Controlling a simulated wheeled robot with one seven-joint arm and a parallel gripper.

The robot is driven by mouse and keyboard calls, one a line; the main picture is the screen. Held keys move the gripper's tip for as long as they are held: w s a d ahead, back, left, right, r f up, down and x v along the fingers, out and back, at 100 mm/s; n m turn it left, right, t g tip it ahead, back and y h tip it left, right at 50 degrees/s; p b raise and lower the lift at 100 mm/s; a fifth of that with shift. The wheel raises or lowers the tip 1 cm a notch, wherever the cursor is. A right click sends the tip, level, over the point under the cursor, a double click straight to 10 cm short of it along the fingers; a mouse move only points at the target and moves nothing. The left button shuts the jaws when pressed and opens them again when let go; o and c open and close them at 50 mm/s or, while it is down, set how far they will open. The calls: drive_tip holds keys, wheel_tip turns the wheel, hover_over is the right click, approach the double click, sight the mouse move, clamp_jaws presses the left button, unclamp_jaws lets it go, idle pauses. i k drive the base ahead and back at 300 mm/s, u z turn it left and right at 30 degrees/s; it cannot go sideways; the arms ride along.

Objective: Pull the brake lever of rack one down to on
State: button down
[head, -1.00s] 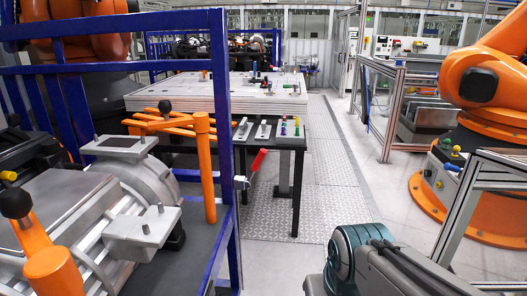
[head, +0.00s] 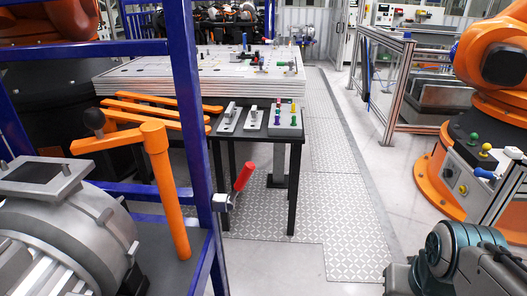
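The brake lever has a red handle (head: 243,177) and a grey metal mount (head: 223,202). It is fixed to the outer side of the blue post (head: 203,150) of the near rack. The red handle points up and leans to the right. My gripper is not in view. No rack number or on/off marking can be read.
The rack holds a grey metal drive unit (head: 70,230) and an orange bar (head: 167,200). A black table (head: 291,160) with small tools stands behind the lever. An orange robot (head: 490,75) stands at the right. The patterned floor strip (head: 330,190) in the middle is clear.

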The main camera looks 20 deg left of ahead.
sight(248, 170)
drive_tip(key=u, duration=0.45)
drive_tip(key=i, duration=0.85)
drive_tip(key=u, duration=0.6)
